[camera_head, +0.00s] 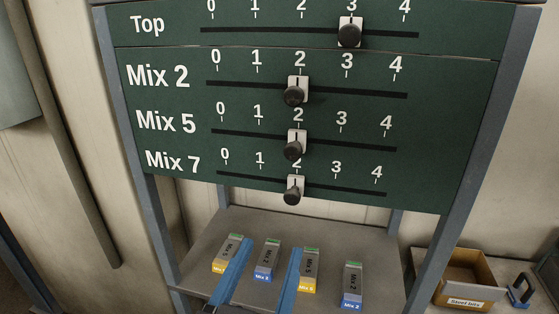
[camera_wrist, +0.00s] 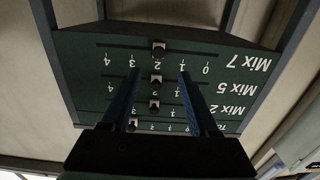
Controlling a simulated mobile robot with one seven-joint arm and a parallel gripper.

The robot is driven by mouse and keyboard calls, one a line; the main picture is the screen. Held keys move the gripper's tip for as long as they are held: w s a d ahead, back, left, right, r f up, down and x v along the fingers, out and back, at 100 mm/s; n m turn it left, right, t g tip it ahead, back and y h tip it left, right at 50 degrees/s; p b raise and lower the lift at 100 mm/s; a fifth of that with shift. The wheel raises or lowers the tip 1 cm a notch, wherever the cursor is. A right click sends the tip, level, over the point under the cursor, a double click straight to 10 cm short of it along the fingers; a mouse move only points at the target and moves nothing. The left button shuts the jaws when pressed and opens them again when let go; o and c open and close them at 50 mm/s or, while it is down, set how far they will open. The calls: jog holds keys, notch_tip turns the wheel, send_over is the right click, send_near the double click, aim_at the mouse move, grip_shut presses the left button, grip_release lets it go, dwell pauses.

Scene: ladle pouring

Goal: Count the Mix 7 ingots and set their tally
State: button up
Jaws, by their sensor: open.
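The Mix 7 slider knob (camera_head: 293,190) stands at 2 on the lowest row of the green board (camera_head: 420,180); it also shows in the upside-down wrist view (camera_wrist: 158,48). On the shelf below lie two yellow-ended ingots (camera_head: 309,268) (camera_head: 224,258), seemingly marked Mix 5, and two blue-ended ingots (camera_head: 267,258) (camera_head: 352,285), seemingly marked Mix 2. I can read no Mix 7 mark on these ingots. My gripper (camera_head: 272,245) is open and empty, its blue fingers in front of the shelf and partly hiding it. In the wrist view the fingers (camera_wrist: 160,72) point towards the board.
The Top knob (camera_head: 349,34) stands at 3; the Mix 2 knob (camera_head: 294,95) and Mix 5 knob (camera_head: 293,149) stand at 2. Grey posts (camera_head: 490,110) flank the board. An open box with a label (camera_head: 465,280) stands at the lower right beside a blue-and-dark object (camera_head: 521,290).

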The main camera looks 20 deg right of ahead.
aim_at(290, 201)
jog(key=p+x, duration=0.3)
jog(key=x, duration=0.8)
jog(key=shift+w+d+r, duration=0.1)
jog(key=shift+d+r, duration=0.05)
jog(key=shift+d, duration=0.15)
jog(key=shift+w+d+p, duration=0.35)
jog(key=shift+w, duration=0.25)
jog(key=shift+c, duration=0.2)
grip_shut()
dwell(0.3)
